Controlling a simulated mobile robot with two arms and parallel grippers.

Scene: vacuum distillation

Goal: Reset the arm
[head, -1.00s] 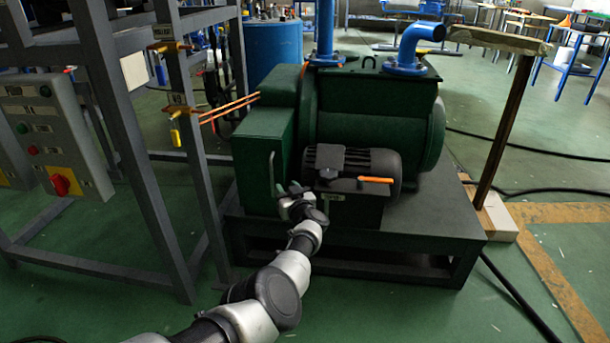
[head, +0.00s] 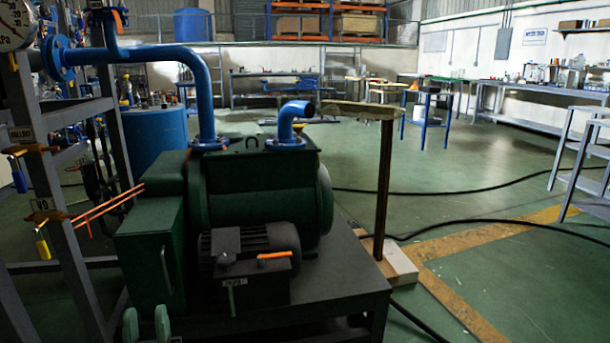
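My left gripper (head: 146,325) shows only as two fingertips at the bottom edge, left of centre. The fingertips stand apart with nothing visible between them, in front of the dark green pump's box (head: 150,250). Whether they touch it cannot be told. The rest of my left arm is out of the picture. My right gripper is not in view. The green pump (head: 262,195) has a motor with an orange handle (head: 275,255) on its front.
The pump stands on a dark base (head: 345,280). A grey frame (head: 60,220) with tagged valves is at the left. A post (head: 383,190) stands on a pale block right of the pump. Black cables cross the floor. Open green floor (head: 480,280) lies at the right.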

